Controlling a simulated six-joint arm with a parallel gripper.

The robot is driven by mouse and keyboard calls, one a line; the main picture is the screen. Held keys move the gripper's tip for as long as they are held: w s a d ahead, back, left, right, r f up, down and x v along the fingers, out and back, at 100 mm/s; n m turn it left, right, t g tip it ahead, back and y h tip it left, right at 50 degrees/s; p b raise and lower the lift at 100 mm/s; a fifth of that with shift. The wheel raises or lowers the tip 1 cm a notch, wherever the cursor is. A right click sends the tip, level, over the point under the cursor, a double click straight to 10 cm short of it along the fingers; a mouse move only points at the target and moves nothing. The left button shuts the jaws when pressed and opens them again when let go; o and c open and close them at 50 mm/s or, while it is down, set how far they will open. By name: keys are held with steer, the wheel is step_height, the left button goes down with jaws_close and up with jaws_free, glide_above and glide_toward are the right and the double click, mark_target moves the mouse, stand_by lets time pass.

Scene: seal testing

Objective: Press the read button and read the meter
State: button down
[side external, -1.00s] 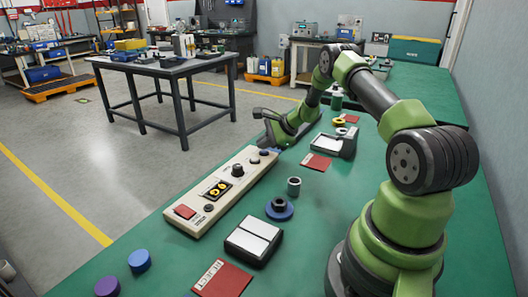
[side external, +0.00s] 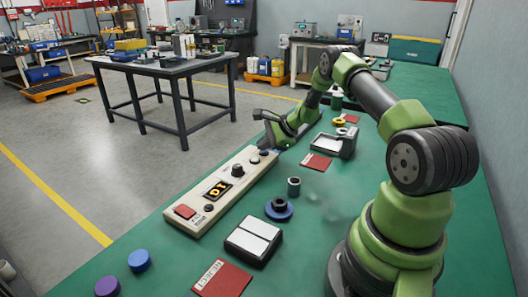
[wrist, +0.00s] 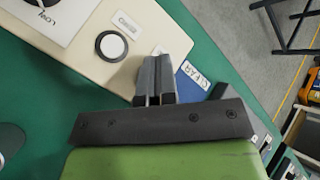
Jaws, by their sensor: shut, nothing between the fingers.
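The meter is a long beige panel (side external: 208,216) on the green bench. Its small black display (side external: 217,190) shows yellow characters that look like "DI", though they are too small to be sure. A red square button (side external: 185,211) is at the panel's near end, and a black knob (side external: 238,170) is past the display. My gripper (side external: 267,148) is at the panel's far end. In the wrist view my gripper (wrist: 158,58) is shut and empty over the panel's edge, beside a white round button with a black ring (wrist: 111,46). Contact cannot be told.
A blue piece with a "CLEAR" label (wrist: 196,74) lies right of the fingers.

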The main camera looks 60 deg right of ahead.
steer(key=shift+r, duration=0.65)
steer(key=shift+r, duration=2.5)
